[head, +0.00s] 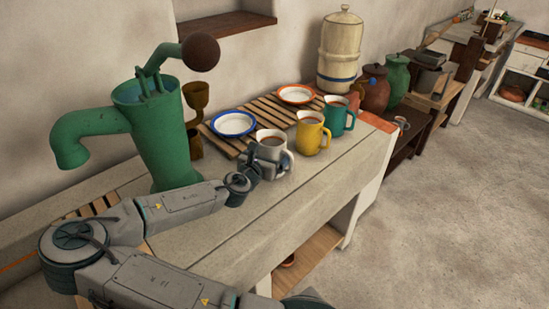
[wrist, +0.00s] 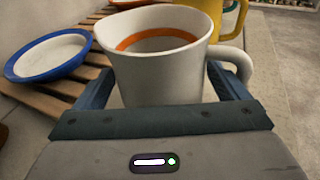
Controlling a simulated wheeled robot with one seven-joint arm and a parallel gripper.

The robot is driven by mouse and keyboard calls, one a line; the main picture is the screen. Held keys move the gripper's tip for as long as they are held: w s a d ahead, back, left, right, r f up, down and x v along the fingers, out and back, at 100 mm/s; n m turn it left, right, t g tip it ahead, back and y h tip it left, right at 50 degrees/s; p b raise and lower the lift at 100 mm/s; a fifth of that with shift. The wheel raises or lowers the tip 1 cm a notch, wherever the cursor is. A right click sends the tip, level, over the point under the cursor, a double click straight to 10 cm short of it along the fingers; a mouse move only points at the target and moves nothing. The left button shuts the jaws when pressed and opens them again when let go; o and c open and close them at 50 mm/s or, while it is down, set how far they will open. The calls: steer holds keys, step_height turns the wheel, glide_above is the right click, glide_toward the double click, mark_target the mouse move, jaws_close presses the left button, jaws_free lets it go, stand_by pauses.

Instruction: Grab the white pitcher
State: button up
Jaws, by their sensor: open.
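The white pitcher (head: 274,145) stands upright on the counter, first in a row of pitchers. It has an orange band inside its rim and a handle on the right. In the wrist view the white pitcher (wrist: 155,70) fills the middle, just ahead of my palm. My gripper (head: 262,165) is low at the pitcher's near side in the head view. In the wrist view my gripper (wrist: 160,90) is open, with one finger on each side of the pitcher's body. The right finger is close to the handle. The fingertips are partly hidden, and I cannot tell whether they touch it.
A yellow pitcher (head: 312,133) and a teal pitcher (head: 338,116) stand just beyond. A blue-rimmed plate (head: 234,124) and an orange-rimmed plate (head: 296,94) rest on a wooden slatted rack (head: 262,111). A green hand pump (head: 158,140) rises at left. The front counter (head: 245,215) is clear.

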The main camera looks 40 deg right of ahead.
steer(key=shift+w+d+f, duration=0.2)
steer(key=shift+w+d, duration=0.15)
steer(key=shift+d, duration=0.25)
steer(key=c, duration=0.9)
steer(key=shift+r, duration=0.15)
